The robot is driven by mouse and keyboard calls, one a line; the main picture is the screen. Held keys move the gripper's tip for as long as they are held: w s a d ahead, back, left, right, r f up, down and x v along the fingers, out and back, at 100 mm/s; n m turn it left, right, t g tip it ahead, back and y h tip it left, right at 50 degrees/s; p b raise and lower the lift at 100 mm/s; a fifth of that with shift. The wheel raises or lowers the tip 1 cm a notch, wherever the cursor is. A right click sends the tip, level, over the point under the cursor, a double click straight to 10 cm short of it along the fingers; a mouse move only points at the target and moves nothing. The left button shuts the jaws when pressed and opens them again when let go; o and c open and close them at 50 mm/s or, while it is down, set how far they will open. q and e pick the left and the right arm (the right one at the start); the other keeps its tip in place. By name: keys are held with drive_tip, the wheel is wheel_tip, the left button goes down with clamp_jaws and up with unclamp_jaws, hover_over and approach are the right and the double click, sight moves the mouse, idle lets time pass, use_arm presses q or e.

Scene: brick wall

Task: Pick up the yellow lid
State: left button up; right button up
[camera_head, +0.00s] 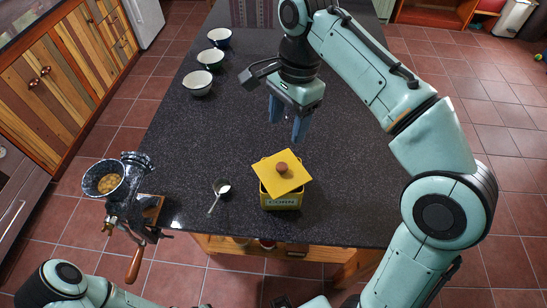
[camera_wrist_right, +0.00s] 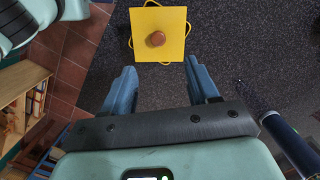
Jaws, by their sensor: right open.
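The yellow lid (camera_head: 284,170) is a square plate with a round brown knob. It lies turned at an angle on top of a yellow box marked CORN (camera_head: 281,201), near the front edge of the dark counter. In the right wrist view the lid (camera_wrist_right: 158,40) shows beyond my fingertips, with its knob between their lines. My right gripper (camera_head: 286,130) hangs above the counter, behind the lid and apart from it. Its blue fingers (camera_wrist_right: 162,72) are open and empty. My left gripper does not show in the head view.
A grinder (camera_head: 116,190) is at the counter's left front. A small spoon-like item (camera_head: 219,193) lies left of the box. The counter's middle (camera_head: 200,140) is clear.

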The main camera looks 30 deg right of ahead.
drive_tip(key=b, duration=0.2)
hover_over(282, 166)
drive_tip(key=f, duration=0.6)
drive_tip(key=shift+s+d+f, duration=0.25)
drive_tip(key=shift+s+d, duration=0.05)
drive_tip(key=shift+d, duration=0.05)
drive_tip(key=shift+w+a+f, duration=0.1)
drive_tip(key=shift+w+f, duration=0.1)
drive_tip(key=shift+f, duration=0.35)
wheel_tip(282, 166, down, 5)
drive_tip(key=shift+w+a+b, duration=0.1)
drive_tip(key=shift+a+b, duration=0.05)
drive_tip(key=shift+b, duration=0.55)
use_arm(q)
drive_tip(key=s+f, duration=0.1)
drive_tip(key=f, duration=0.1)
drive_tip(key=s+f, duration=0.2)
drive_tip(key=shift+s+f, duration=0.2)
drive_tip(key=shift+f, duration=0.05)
use_arm(e)
clamp_jaws()
